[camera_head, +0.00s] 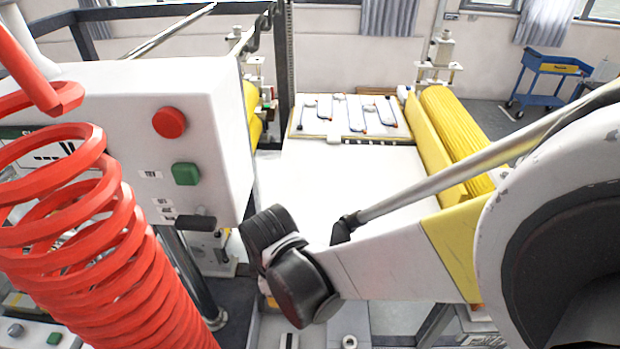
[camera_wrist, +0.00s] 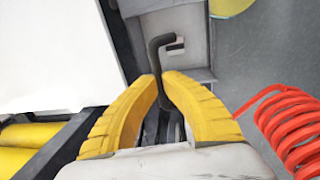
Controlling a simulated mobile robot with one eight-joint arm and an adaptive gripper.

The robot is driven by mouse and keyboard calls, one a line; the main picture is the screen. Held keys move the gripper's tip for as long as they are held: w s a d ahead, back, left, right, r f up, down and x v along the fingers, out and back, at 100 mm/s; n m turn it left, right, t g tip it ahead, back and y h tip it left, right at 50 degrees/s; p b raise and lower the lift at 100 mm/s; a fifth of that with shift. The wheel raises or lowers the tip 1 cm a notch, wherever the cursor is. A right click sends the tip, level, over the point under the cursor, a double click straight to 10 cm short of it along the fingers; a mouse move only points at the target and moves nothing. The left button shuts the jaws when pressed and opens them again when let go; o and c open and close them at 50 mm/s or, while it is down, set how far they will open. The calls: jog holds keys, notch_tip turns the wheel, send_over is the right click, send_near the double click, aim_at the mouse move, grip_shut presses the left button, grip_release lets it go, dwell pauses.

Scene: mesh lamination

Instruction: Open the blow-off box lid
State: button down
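In the wrist view, a grey box-like part (camera_wrist: 194,58) stands at the top middle; it appears to be the blow-off box with its lid. A dark bent handle (camera_wrist: 154,56) rises from it and runs down between my yellow fingers. My gripper (camera_wrist: 160,82) has its two fingertips closed in on either side of this handle, and the handle fills the narrow gap. The lid looks shut, though its edges are hard to make out. In the head view, my gripper and the handle cannot be made out; my arm covers that area.
A white panel (camera_wrist: 50,50) and yellow rollers (camera_wrist: 18,148) lie left of my gripper. A red coiled hose (camera_wrist: 296,128) hangs at the right; it also fills the left of the head view (camera_head: 90,230). A control box (camera_head: 120,110) with red and green buttons stands close by.

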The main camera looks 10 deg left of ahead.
dwell(0.3)
jog(key=shift+w+r+g, duration=0.25)
jog(key=shift+w, duration=0.35)
jog(key=shift+w+r+g, duration=0.25)
jog(key=shift+w, duration=0.3)
jog(key=c, duration=1.5)
grip_release()
jog(key=shift+w+a, duration=0.15)
jog(key=shift+w, duration=0.2)
jog(key=shift+o, duration=0.2)
notch_tip(320, 180, up, 12)
jog(key=shift+s, duration=0.4)
